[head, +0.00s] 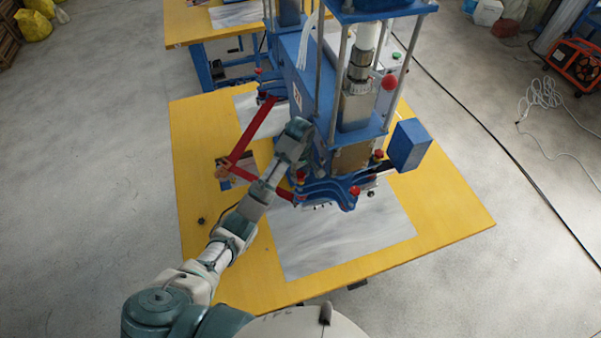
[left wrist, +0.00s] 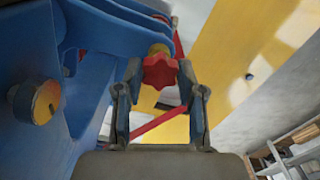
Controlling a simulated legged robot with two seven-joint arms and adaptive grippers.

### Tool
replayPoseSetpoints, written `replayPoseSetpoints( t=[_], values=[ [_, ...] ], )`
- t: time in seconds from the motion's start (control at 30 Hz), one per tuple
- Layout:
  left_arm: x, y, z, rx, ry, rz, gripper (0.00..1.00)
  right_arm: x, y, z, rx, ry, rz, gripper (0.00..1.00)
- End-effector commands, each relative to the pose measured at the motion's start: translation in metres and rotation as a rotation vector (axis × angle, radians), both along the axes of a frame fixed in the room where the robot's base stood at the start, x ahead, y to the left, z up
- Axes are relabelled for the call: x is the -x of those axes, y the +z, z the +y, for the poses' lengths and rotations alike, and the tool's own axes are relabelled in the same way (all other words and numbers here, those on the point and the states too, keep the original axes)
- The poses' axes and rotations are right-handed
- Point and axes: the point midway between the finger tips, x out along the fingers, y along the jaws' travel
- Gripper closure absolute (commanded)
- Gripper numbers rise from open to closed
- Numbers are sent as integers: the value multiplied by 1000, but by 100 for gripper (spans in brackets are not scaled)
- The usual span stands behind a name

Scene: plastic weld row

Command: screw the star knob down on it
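The red star knob (left wrist: 160,71) shows in the left wrist view, below a brass-coloured collar (left wrist: 159,49) on a blue bracket (left wrist: 105,25). My left gripper (left wrist: 160,76) has one finger on each side of the knob, the tips closed in against it. In the head view my left arm reaches to the left side of the blue press (head: 317,85). There the left gripper (head: 299,132) is seen from behind and the knob between its fingers is hidden. My right gripper is in neither view.
The press stands on a yellow table (head: 455,205) with a grey sheet (head: 340,235) in front. A blue box (head: 408,145) juts out at the right. Open floor surrounds the table.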

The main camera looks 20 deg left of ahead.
Motion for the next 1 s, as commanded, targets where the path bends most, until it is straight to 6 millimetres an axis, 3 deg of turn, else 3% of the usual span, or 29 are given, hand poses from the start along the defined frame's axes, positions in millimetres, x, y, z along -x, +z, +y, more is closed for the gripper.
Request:
replayPoseSetpoints(
  t=[0.17, 0.53, 0.57, 0.67, 0.87, 1.0],
  values=[
    [0, 0, 1, -3, -147, 0, 100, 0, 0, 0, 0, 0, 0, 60],
    [0, -1, 1, -2, -939, 1, 100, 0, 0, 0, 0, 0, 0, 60],
    [0, -1, 0, -1, -950, 0, 57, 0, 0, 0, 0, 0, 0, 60],
    [0, -1, 0, 0, -941, 0, 32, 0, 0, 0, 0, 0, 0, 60],
    [0, -1, 0, 0, -939, 0, 32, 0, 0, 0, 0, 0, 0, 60],
    [0, -1, 0, 0, -938, 0, 11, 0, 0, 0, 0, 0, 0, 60]
  ],
)
